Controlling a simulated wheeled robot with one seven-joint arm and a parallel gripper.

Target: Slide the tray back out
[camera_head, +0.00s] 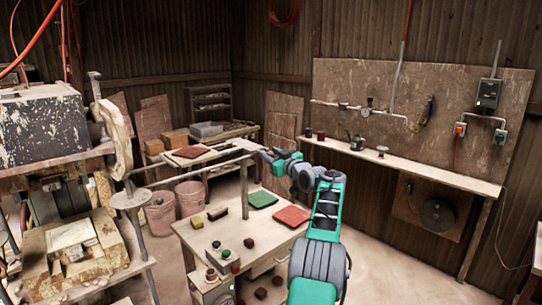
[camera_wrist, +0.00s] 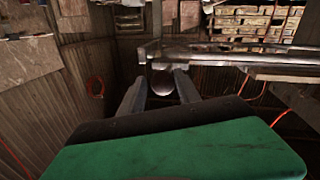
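In the wrist view the two fingers of my gripper (camera_wrist: 162,80) stand apart, one on each side of a dark rounded bar end (camera_wrist: 162,88). Whether they press on it is unclear. A metal beam (camera_wrist: 225,58) runs right from there. A green tile (camera_head: 262,199) and a red tile (camera_head: 292,216) lie on the worktable.
The dusty press (camera_head: 75,255) fills the left.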

